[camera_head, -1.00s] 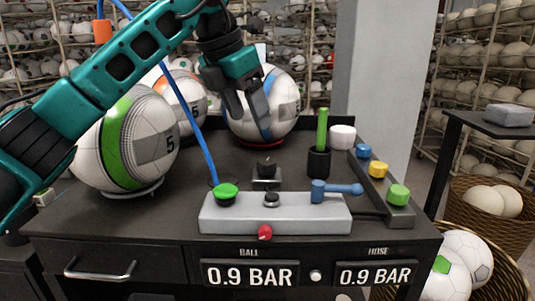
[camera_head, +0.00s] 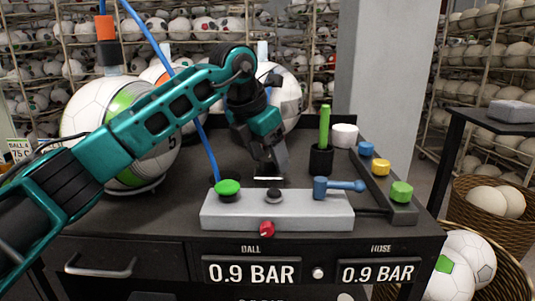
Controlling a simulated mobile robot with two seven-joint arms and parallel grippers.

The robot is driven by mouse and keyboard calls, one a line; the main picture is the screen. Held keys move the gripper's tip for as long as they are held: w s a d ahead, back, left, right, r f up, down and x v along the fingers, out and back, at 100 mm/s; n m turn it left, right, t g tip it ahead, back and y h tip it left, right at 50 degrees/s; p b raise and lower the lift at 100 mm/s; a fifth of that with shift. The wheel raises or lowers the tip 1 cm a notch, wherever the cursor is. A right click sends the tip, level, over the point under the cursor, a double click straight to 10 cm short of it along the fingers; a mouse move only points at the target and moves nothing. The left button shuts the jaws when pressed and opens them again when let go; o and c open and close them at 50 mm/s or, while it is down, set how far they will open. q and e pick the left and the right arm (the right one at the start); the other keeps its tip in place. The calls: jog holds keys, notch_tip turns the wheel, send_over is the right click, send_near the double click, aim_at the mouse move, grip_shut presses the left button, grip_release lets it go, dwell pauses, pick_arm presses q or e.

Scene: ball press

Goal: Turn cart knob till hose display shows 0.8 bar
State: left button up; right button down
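The hose display (camera_head: 378,272) on the cart front reads 0.9 BAR. The ball display (camera_head: 251,272) also reads 0.9 BAR. A red knob (camera_head: 266,229) sits on the front face of the light grey panel (camera_head: 240,211), and a dark knob (camera_head: 274,195) is on its top. My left gripper (camera_head: 269,168) points down just behind the panel, over the spot of a small block with a black knob. Its fingers hide that knob, so I cannot tell whether they touch it or how far they are open. My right gripper is out of view.
A strip with coloured buttons (camera_head: 401,191) and a black cup (camera_head: 321,159) with a green stick are to the right. A blue hose (camera_head: 204,150) and a large ball (camera_head: 95,115) stand left.

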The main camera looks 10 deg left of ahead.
pick_arm(q)
jog(key=c, duration=1)
jog(key=shift+n, duration=0.4)
jog(key=n+t+y, duration=0.1)
jog(key=n, duration=0.3)
jog(key=shift+y, duration=0.4)
jog(key=shift+n, duration=0.4)
jog(key=o, duration=1)
jog(key=shift+o, duration=0.2)
jog(key=shift+r, duration=0.1)
